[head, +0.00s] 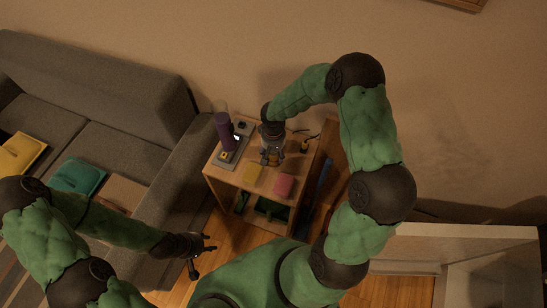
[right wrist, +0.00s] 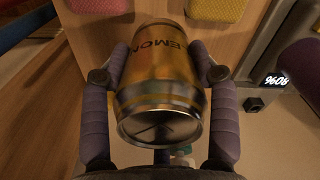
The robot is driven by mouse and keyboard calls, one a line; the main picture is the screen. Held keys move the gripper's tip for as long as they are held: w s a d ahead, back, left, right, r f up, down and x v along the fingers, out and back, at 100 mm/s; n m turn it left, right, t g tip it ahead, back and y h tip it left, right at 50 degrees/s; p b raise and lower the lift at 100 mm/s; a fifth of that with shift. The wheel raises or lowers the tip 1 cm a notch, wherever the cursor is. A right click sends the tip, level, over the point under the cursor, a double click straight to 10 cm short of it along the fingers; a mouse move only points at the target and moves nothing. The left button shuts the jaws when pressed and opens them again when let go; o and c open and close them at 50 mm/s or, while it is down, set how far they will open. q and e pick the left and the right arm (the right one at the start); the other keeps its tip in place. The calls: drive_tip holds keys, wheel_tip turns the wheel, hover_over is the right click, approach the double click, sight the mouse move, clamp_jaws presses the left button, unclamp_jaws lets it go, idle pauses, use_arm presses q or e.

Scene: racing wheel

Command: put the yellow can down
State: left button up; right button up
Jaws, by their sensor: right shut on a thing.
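The yellow can (right wrist: 165,90), with dark lettering and a silver end, fills the middle of the right wrist view. My right gripper (right wrist: 163,75) is shut on it, one finger along each side. In the head view my right gripper (head: 271,157) is over the top of a wooden shelf unit (head: 226,176), near its back. The can is mostly hidden there by the gripper. I cannot tell whether the can touches the shelf top. My left gripper (head: 203,254) is open and empty, low over the floor in front of the shelf unit.
A yellow pad (head: 253,172) and a pink pad (head: 283,184) lie along the front of the shelf top. A grey sofa (head: 150,115) is at the left.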

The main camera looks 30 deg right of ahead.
drive_tip(key=shift+f+b, duration=0.55)
drive_tip(key=shift+f, duration=0.85)
drive_tip(key=shift+f, duration=0.2)
drive_tip(key=o, duration=1.5)
drive_tip(key=shift+s, duration=0.1)
drive_tip(key=shift+c, duration=0.2)
drive_tip(key=shift+r, duration=0.15)
